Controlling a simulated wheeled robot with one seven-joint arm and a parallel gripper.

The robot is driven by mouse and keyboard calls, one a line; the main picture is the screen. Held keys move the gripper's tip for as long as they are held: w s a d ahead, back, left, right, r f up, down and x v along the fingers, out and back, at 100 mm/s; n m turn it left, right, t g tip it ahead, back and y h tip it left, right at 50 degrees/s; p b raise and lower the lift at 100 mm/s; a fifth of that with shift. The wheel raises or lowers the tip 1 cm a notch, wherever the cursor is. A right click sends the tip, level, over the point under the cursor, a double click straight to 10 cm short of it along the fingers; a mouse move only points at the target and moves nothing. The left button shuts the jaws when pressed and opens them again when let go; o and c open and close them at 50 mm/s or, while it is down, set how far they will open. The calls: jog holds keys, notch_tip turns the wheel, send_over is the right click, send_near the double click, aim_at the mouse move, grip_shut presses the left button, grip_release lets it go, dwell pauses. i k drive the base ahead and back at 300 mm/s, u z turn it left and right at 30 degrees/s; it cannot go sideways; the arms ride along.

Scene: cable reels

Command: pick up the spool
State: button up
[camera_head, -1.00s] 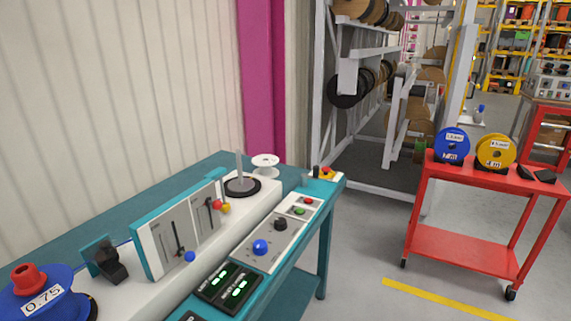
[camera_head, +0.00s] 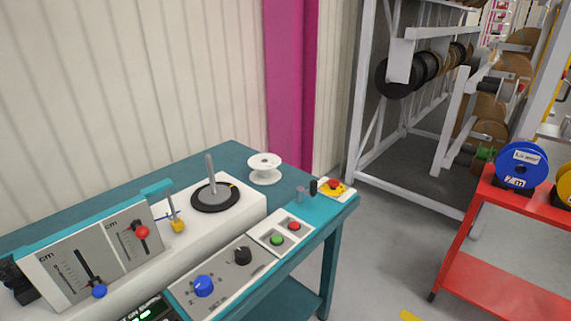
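A white spool (camera_head: 265,169) stands upright on the teal bench top, near its far right corner, beside the white machine housing. A blue spool (camera_head: 521,165) with a white label stands on the red cart at the right. A yellow spool (camera_head: 565,186) beside it is cut off by the right edge. My gripper is not in view.
The teal bench (camera_head: 233,152) carries a machine with a black disc and upright spindle (camera_head: 213,190), slider panels, knobs and a red stop button (camera_head: 334,184). A red cart (camera_head: 500,289) stands right. A grey rack (camera_head: 362,121) of reels is behind. Grey floor lies between bench and cart.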

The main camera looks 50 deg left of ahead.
aim_at(265, 173)
jog(key=z, duration=0.05)
jog(key=i, duration=2.15)
jog(key=u, duration=3.1)
jog(key=i, duration=1.05)
jog(key=z, duration=0.05)
